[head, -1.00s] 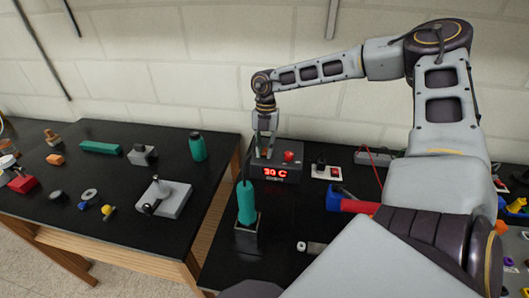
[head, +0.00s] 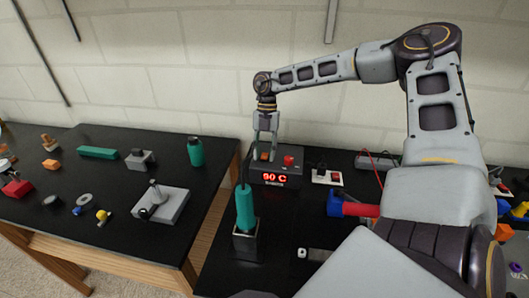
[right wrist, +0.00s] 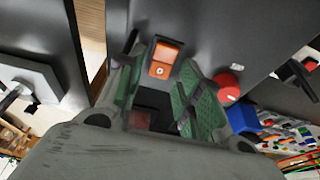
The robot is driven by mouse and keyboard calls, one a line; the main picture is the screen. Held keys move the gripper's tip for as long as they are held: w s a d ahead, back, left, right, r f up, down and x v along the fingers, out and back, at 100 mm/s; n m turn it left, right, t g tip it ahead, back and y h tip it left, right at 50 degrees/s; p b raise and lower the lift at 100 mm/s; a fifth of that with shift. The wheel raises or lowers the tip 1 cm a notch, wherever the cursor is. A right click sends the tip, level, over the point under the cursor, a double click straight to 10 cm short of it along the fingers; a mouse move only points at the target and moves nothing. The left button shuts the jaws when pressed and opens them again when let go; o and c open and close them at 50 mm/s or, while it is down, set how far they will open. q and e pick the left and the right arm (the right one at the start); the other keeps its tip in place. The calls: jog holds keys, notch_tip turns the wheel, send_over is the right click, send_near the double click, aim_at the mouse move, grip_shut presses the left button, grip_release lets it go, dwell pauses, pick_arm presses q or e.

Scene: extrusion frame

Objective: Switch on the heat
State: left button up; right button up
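The heat control box (head: 277,180) stands near the wall on the right table, with a red display (head: 274,178) that appears to read 90 C. An orange rocker switch (right wrist: 164,59) and a red knob (right wrist: 228,86) are on its top; the switch shows in the head view (head: 264,156) and the knob too (head: 288,161). My right gripper (head: 266,146) points down over the switch. In the right wrist view its green-padded fingers (right wrist: 163,62) are apart, with the switch between them and nothing held. Whether a finger touches the switch is unclear. My left gripper is out of view.
A green-handled iron (head: 245,208) stands in a holder (head: 245,241) in front of the box. A switched socket (head: 327,177) lies to its right. A green bottle (head: 195,151) and a grey fixture (head: 168,205) are on the left table. A gap separates the tables.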

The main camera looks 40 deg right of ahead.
jog(key=shift+w+r, duration=0.1)
jog(key=shift+r, duration=0.45)
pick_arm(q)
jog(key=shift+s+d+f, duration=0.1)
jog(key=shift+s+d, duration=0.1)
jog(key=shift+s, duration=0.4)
pick_arm(e)
jog(key=v, duration=1.1)
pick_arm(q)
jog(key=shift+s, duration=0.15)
pick_arm(e)
jog(key=shift+f, duration=0.1)
